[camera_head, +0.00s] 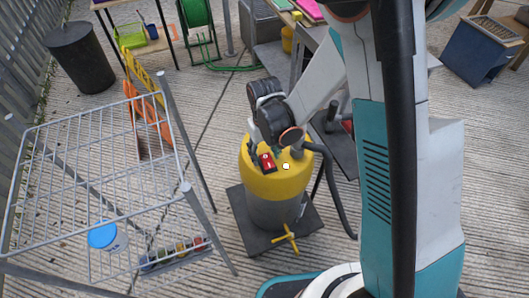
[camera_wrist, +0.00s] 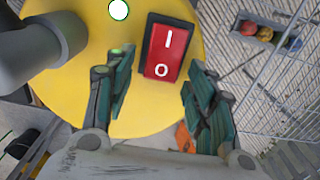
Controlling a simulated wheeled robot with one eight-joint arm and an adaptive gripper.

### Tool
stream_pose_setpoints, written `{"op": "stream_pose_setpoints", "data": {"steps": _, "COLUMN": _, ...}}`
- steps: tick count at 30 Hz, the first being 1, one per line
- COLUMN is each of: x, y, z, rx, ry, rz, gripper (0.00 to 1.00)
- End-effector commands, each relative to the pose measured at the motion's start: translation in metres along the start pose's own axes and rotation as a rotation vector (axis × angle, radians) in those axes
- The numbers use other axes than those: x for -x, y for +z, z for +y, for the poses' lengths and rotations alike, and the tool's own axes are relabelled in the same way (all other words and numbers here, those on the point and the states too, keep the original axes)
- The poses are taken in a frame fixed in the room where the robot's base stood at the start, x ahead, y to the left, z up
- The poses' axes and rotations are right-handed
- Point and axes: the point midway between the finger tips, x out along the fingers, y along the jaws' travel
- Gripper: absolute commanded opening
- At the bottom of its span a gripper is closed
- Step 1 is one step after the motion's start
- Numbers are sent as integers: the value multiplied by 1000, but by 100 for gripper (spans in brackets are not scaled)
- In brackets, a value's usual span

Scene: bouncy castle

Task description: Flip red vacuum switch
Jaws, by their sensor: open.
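The red vacuum switch (camera_head: 267,162) is a red rocker in a black frame on the yellow top of a vacuum (camera_head: 277,184). The wrist view shows the switch (camera_wrist: 165,52) large, with a white "I" at its upper end and an "O" at its lower end. My gripper (camera_wrist: 157,85) is open, with one teal finger on each side of the switch's lower end. I cannot tell whether a fingertip touches it. In the head view my gripper is partly hidden behind my wrist, just above the vacuum top.
A grey hose fitting (camera_wrist: 45,50) rises from the vacuum top beside the switch. A white wire rack (camera_head: 90,165) stands left of the vacuum, with a blue-lidded tub (camera_head: 103,236) under it. The vacuum stands on a dark board (camera_head: 250,236).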

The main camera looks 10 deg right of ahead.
Motion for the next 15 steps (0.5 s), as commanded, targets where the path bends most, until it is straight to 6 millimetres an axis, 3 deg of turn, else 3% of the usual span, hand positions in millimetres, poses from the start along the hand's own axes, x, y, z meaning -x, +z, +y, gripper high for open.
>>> {"op": "stream_pose_setpoints", "data": {"steps": 5, "x": 0, "y": 0, "z": 0, "rx": 0, "ry": 0, "rz": 0, "gripper": 50}}
{"op": "stream_pose_setpoints", "data": {"steps": 11, "x": 0, "y": 0, "z": 0, "rx": 0, "ry": 0, "rz": 0, "gripper": 7}}
{"op": "stream_pose_setpoints", "data": {"steps": 15, "x": 0, "y": 0, "z": 0, "rx": 0, "ry": 0, "rz": -1, "gripper": 6}}
